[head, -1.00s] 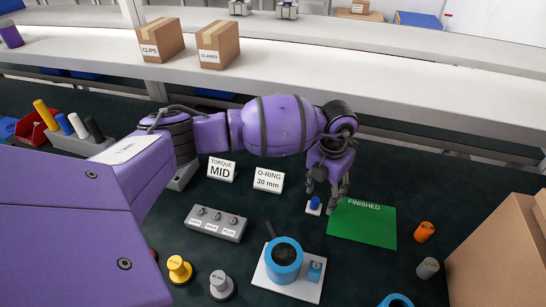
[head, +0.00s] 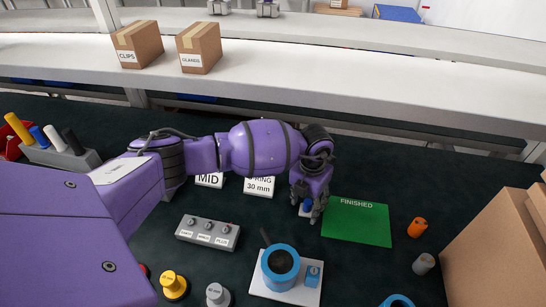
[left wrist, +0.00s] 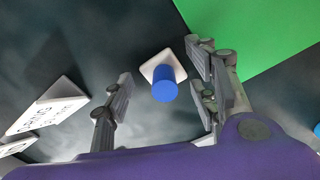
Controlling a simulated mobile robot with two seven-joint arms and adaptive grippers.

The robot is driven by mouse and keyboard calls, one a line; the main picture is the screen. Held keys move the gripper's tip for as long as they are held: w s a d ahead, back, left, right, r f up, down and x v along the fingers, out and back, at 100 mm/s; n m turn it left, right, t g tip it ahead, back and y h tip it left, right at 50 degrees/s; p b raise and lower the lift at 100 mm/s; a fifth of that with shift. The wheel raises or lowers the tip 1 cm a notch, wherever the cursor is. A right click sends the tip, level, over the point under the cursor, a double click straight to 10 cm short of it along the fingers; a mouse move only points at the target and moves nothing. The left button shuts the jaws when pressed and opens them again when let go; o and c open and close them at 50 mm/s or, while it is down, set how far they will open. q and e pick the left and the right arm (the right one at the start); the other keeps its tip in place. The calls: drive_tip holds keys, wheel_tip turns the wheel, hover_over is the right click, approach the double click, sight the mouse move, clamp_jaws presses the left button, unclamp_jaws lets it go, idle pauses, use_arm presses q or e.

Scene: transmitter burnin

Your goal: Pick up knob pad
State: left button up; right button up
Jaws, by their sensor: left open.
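The knob pad, a small white square pad with a blue cylindrical knob (left wrist: 165,90), rests on the dark table beside the green mat. In the head view the blue knob (head: 306,207) is partly hidden by my left gripper. My left gripper (head: 307,210) is open and points down over the pad. In the left wrist view the knob pad lies between the spread fingers of the left gripper (left wrist: 163,88), with a gap on the left side and the right finger close to the pad's edge. Contact cannot be made out. My right gripper is not in view.
The green FINISHED mat (head: 358,225) lies just right. A white plate (head: 258,283) with a blue ring (head: 281,266) stands in front, and a grey switch box (head: 207,233) to the left. Label cards (head: 259,187) stand behind.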

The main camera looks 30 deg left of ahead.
use_arm(q)
drive_tip(key=shift+f, duration=0.2)
drive_tip(key=shift+c, duration=0.3)
drive_tip(key=shift+r, duration=0.1)
drive_tip(key=c, duration=0.8)
drive_tip(key=shift+w, duration=0.1)
drive_tip(key=shift+c, duration=0.3)
drive_tip(key=shift+r, duration=0.1)
drive_tip(key=shift+r, duration=0.25)
wheel_tip(320, 180, up, 2)
drive_tip(key=shift+r, duration=0.1)
drive_tip(key=s+d+r+p, duration=0.1)
drive_tip(key=s+d+r, duration=0.1)
drive_tip(key=s+r, duration=0.8)
drive_tip(key=s, duration=0.4)
drive_tip(key=shift+d, duration=0.3)
